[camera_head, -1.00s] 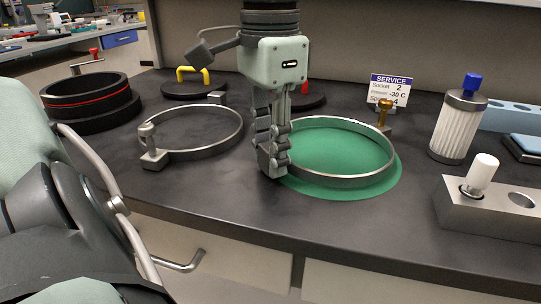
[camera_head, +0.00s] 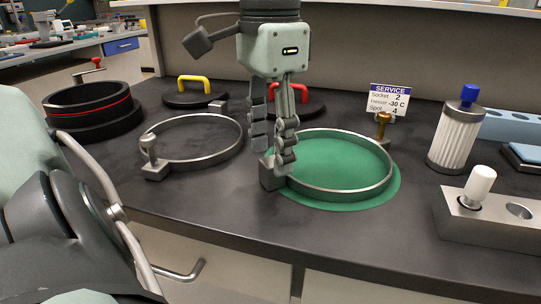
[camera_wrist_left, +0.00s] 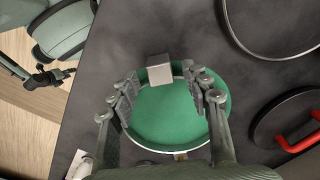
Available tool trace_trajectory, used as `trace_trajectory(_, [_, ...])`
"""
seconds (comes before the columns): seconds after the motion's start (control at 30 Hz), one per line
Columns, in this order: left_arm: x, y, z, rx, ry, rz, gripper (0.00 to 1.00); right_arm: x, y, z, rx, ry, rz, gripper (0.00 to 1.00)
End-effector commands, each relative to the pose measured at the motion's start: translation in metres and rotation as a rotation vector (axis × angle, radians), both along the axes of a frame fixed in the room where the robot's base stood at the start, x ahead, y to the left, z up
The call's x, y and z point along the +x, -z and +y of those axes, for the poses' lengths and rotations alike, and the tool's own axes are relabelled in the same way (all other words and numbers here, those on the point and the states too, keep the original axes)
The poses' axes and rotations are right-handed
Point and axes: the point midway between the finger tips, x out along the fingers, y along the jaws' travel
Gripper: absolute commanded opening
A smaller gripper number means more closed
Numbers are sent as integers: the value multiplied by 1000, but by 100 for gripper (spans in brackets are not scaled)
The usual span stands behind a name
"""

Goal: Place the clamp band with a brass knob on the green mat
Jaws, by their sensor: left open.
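The clamp band with a brass knob (camera_head: 340,194) is a thin steel ring lying on the green mat (camera_head: 345,163). Its brass knob (camera_head: 383,124) stands at the far right, and a grey block (camera_head: 268,174) is at its left, slightly off the mat. The left wrist view shows the band (camera_wrist_left: 224,135) around the mat's green middle, with the block (camera_wrist_left: 160,69) at the top. My left gripper (camera_head: 269,150) is open, pointing down at the band's left side. In the wrist view its spread fingers (camera_wrist_left: 160,82) are either side, apart from the block.
A similar band with a steel knob (camera_head: 202,163) lies left of the mat. Lids with yellow (camera_head: 206,82) and red handles stand behind. A service sign (camera_head: 389,101), a white filter (camera_head: 456,135) and a socket block (camera_head: 490,222) are at the right.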

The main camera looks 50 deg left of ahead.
Motion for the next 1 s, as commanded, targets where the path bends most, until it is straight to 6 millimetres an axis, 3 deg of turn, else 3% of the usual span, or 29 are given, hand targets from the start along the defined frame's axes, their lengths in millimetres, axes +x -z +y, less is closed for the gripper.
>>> trace_trajectory(0.03, [1, -15, 0, 0, -2, -4, 48, -1, 3, 0, 3, 1, 4, 40])
trace_trajectory(0.2, [1, -51, 0, 0, -1, -3, 48, -3, 20, 0, 11, 2, 12, 40])
trace_trajectory(0.4, [0, -80, 0, 0, -1, -1, 48, -5, 33, 0, 18, 1, 16, 40])
trace_trajectory(1.0, [0, -88, 0, 0, 1, 0, 48, -4, 37, 0, 19, 2, 14, 40])
